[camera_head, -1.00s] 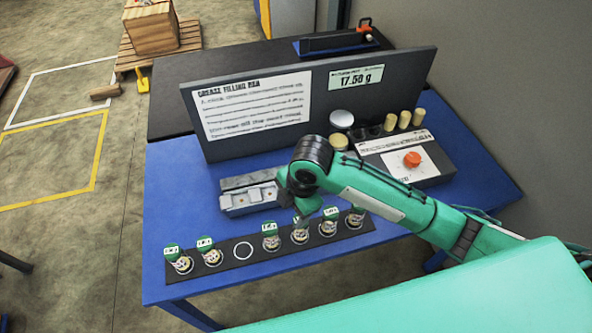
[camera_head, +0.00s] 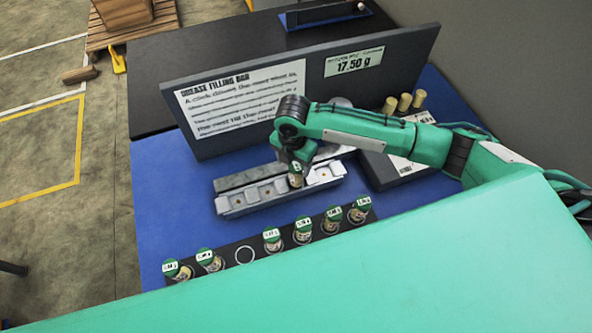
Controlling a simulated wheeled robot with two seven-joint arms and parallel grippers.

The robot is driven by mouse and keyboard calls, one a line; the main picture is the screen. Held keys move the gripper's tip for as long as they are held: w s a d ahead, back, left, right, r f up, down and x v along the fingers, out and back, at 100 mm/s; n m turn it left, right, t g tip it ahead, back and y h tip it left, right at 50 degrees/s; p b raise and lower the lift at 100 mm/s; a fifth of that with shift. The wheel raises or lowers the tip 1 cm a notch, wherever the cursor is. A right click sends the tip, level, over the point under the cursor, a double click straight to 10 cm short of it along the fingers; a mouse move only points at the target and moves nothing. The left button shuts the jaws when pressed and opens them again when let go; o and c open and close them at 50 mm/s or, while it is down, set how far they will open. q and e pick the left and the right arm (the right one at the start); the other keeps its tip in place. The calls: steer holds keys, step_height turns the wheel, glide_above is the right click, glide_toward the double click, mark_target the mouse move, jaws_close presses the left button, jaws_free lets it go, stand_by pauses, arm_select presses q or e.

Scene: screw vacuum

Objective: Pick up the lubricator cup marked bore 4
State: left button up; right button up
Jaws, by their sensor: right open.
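Several lubricator cups with green tops and small white labels (camera_head: 272,238) stand in a dark strip (camera_head: 225,262) along the front of the blue table. One ringed place (camera_head: 244,255) in the strip is empty. The labels are too small to read surely, so I cannot tell which cup is bore 4. My right gripper (camera_head: 296,172) is open, pointing down over the grey fixture (camera_head: 235,200). A small brass-coloured piece with a pale-marked green part shows at its fingertips; I cannot tell whether it is a cup standing in the fixture. My left gripper is not in view.
A dark upright panel (camera_head: 400,70) with a notice (camera_head: 240,102) and a 17.50 g display (camera_head: 353,62) stands behind the fixture. Brass cylinders (camera_head: 405,102) stand at the right, partly behind my arm. My green body hides the front of the table.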

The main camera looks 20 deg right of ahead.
steer(key=shift+s+d+f+p, duration=0.1)
steer(key=shift+s+f+p, duration=0.05)
steer(key=shift+f+p, duration=0.25)
steer(key=shift+s+d+f+p, duration=0.1)
steer(key=shift+f+p, duration=0.15)
steer(key=shift+f, duration=0.25)
steer(key=f+p, duration=0.1)
steer(key=f, duration=0.2)
steer(key=shift+d+f, duration=0.2)
steer(key=shift+f, duration=0.3)
steer(key=c, duration=0.9)
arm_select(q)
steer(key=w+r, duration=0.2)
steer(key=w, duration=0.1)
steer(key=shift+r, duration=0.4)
arm_select(e)
steer(key=shift+c, duration=1.2)
